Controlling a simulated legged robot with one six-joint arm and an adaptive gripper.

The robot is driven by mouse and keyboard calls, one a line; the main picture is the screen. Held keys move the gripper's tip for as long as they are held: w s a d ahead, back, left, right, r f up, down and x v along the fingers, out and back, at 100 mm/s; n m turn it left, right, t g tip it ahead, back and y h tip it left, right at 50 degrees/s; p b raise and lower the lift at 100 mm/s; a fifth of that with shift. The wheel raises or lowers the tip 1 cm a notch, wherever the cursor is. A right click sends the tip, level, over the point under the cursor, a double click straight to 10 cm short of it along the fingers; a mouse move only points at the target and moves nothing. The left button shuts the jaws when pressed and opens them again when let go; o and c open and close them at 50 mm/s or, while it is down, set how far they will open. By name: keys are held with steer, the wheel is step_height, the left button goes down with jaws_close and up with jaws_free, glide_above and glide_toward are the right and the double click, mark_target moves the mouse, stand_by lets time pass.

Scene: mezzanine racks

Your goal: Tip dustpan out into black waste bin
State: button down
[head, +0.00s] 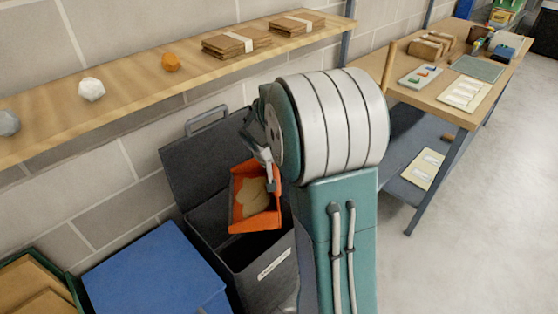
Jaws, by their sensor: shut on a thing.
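The orange dustpan (238,217) is held over the open black waste bin (253,257). A heap of tan material (252,194) lies in the pan. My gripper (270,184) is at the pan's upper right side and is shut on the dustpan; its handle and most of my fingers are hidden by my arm. The bin's lid (190,160) stands open against the wall, with a grey handle on top. The bin's inside is dark, and its right part is hidden behind my arm.
A blue box (155,270) stands left of the bin. A wooden shelf (130,92) runs above, holding crumpled balls and brown cardboard stacks (236,42). A workbench (430,100) with trays and boxes stands at right. The floor (480,220) at right is clear.

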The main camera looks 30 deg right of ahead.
steer(key=w+a+f+n+g+h, duration=0.1)
steer(key=w+a+n+g+h, duration=0.1)
steer(key=a+h, duration=0.4)
steer(key=w+a+f+n+g+h, duration=0.1)
steer(key=w+a+g+h, duration=0.1)
steer(key=w+a+h, duration=0.3)
steer(key=shift+a+f+n+h, duration=0.4)
steer(key=shift+a+h, duration=0.4)
steer(key=shift+h, duration=0.2)
stand_by(0.3)
stand_by(0.4)
